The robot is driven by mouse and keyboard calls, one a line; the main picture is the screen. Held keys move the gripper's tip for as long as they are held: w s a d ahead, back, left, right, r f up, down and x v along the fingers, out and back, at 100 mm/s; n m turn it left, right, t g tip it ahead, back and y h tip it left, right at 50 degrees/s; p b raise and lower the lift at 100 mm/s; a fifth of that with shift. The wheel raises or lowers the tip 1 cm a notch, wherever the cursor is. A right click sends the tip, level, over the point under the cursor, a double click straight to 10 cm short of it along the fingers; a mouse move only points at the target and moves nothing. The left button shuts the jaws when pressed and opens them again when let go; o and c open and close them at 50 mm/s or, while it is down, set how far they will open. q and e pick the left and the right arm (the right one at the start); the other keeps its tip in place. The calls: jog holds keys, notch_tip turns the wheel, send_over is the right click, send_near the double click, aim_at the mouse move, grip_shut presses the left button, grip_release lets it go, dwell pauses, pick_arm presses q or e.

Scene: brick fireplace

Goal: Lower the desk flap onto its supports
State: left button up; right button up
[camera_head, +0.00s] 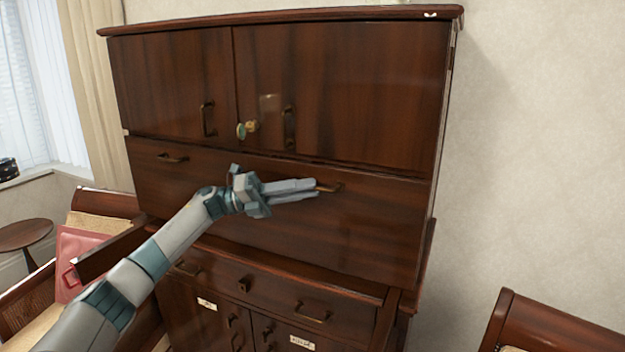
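The desk flap (250,205) is a wide dark wood panel across the middle of the tall desk. It stands upright and closed, with a left handle (172,158) and a right handle (329,187). My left gripper (317,188) reaches in from the left, its fingers close together around the left end of the right handle. The left support (108,250) is a wooden bar sticking out below the flap, partly behind my arm. The right support (385,320) shows below the flap's right end. My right gripper is not in view.
Cupboard doors (340,90) with a key and tag (246,129) are above the flap. A drawer (265,290) and labelled doors are below. A chair with a red item (82,258) and a round table (24,234) stand left. Another wooden piece (545,325) is at lower right.

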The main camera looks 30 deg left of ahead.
pick_arm(q)
jog(key=shift+p+x, duration=0.3)
jog(key=shift+x, duration=0.8)
jog(key=shift+c, duration=0.2)
grip_shut()
dwell(0.5)
